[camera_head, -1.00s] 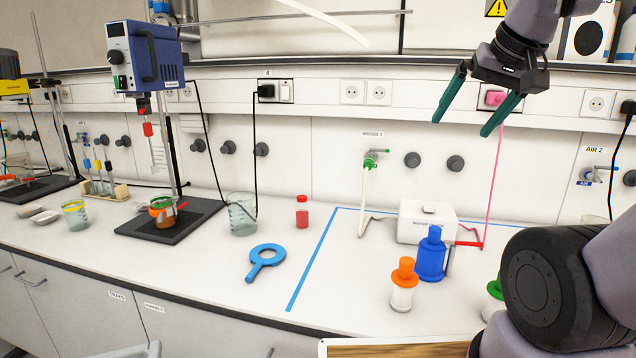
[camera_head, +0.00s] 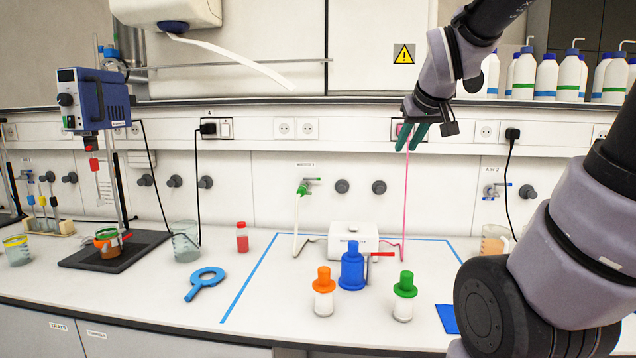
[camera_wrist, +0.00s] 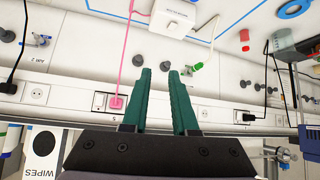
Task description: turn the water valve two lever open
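The water valve two (camera_head: 304,189) is a small green tap on the back wall under a label, with a white hose hanging from it. Its short lever (camera_head: 313,180) points to the right in the head view; its exact angle is too small to tell. In the wrist view the valve (camera_wrist: 197,66) shows just beyond my fingertips, a little to the right. My gripper (camera_head: 408,149) has two dark green fingers, apart and empty. It hangs to the right of the valve and higher, in front of the pink plug. The fingers (camera_wrist: 160,71) touch nothing that I can see.
Grey knobs (camera_head: 342,186) are on the wall right of the valve. A pink cable (camera_head: 406,195) hangs below my gripper.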

